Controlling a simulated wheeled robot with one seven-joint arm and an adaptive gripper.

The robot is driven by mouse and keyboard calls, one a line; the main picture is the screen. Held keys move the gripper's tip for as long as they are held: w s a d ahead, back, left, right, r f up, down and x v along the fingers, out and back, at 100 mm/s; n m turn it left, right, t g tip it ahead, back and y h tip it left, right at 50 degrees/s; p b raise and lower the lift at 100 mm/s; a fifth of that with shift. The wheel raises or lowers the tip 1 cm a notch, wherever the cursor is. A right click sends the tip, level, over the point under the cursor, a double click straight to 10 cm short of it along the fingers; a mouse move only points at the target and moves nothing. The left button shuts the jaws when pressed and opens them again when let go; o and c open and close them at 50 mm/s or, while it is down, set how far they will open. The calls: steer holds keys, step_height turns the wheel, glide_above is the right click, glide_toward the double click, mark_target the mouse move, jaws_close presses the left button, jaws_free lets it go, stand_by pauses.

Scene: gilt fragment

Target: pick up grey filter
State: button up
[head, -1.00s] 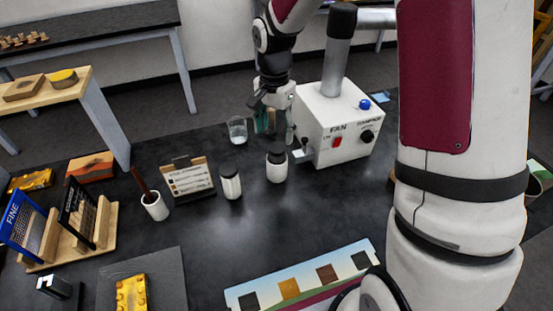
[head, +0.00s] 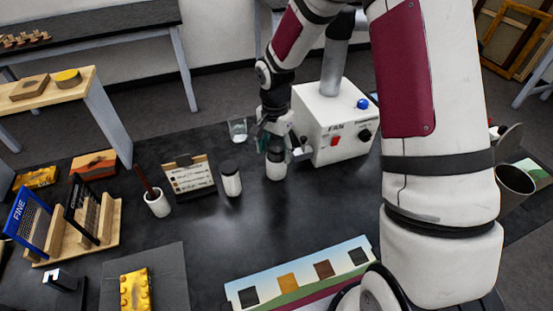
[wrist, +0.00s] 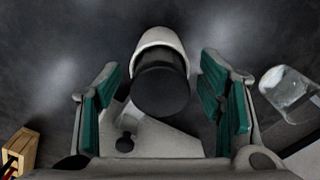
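No item is clearly labelled as a grey filter, and I cannot tell which one it is. A white jar with a black top (head: 276,170) stands upright by the fan box. It also shows in the wrist view (wrist: 160,90), between my fingers. My gripper (head: 271,145) is open above and around the jar's top. In the wrist view my gripper (wrist: 160,68) has green pads apart on both sides of the jar, with gaps showing. A dark-framed mesh screen (head: 82,212) and a blue screen marked FINE (head: 28,220) stand in a wooden rack (head: 75,248) at left.
The white fan box (head: 333,125) stands right behind the jar. A clear glass (head: 238,130) is close behind my gripper. The dark table's middle is clear.

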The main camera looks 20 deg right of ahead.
steer(key=c, duration=1)
steer(key=shift+r, duration=0.1)
steer(key=shift+c, duration=0.2)
